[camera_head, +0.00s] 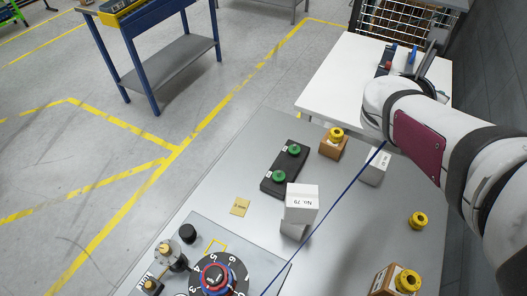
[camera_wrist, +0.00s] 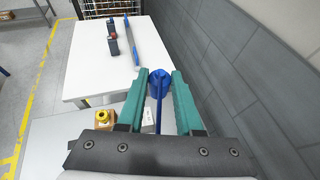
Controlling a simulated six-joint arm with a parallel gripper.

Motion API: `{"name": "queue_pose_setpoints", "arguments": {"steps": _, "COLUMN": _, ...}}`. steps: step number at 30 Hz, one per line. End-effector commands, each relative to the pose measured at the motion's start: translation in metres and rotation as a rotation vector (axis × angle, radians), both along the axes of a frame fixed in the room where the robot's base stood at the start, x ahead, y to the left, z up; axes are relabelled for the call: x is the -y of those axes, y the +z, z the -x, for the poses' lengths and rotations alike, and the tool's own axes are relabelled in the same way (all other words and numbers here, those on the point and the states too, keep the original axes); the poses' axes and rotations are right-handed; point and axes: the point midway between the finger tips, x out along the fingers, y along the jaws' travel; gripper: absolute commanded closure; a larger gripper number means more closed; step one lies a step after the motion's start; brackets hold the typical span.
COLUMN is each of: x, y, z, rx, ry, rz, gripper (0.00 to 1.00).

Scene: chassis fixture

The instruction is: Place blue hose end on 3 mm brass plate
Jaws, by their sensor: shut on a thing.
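The blue hose end (camera_wrist: 158,80) is between the teal fingers of my gripper (camera_wrist: 160,84) in the wrist view, and the gripper is shut on it. The blue hose (camera_head: 330,210) runs in the head view from the bottom edge up to my arm, taut and nearly straight. A small flat brass-coloured plate (camera_head: 240,206) lies on the grey metal table, left of the white No. 79 block; its marking is too small to read. My gripper is far from this plate, toward the white side table, and my arm largely hides it in the head view.
A white block marked No. 79 (camera_head: 301,203) stands beside the hose. A black base with green knobs (camera_head: 285,168), wooden blocks with yellow tops (camera_head: 333,145) and a numbered dial fixture (camera_head: 217,278) stand around. The white side table (camera_head: 330,75) is beyond; a grey wall (camera_wrist: 240,60) is at right.

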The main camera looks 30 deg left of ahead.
Motion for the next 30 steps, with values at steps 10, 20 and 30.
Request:
{"name": "queue_pose_setpoints", "arguments": {"steps": 10, "x": 0.050, "y": -0.018, "z": 0.055, "rx": -0.004, "ry": -0.316, "rz": 0.005, "gripper": 1.00}}
{"name": "queue_pose_setpoints", "arguments": {"steps": 20, "x": 0.057, "y": -0.077, "z": 0.086, "rx": -0.003, "ry": -0.915, "rz": 0.007, "gripper": 1.00}}
{"name": "queue_pose_setpoints", "arguments": {"steps": 30, "x": -0.021, "y": -0.177, "z": 0.187, "rx": -0.002, "ry": -1.888, "rz": 0.005, "gripper": 1.00}}
